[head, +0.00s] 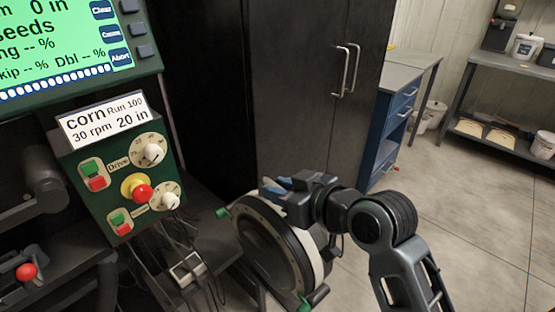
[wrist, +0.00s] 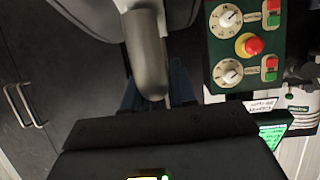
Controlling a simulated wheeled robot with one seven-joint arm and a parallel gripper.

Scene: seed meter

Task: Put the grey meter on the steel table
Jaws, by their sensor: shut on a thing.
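The grey meter (head: 268,255) is a large round disc with a dark rim and green-tipped levers, in the lower middle of the head view. My gripper (head: 274,187) is at its top edge, its blue fingers shut on it. In the wrist view a rounded grey part of the meter (wrist: 146,55) lies between the blue fingers (wrist: 153,92); their contact is partly hidden. At the upper right of the head view is a grey table with a lower shelf (head: 505,67). I cannot tell for sure whether this is the steel table.
A green control box (head: 122,190) with knobs and a red button stands left, below a lit screen (head: 60,45). A black cabinet (head: 300,90) stands behind the meter. A blue drawer bench (head: 390,120) is right of it. Open floor (head: 460,215) lies at right.

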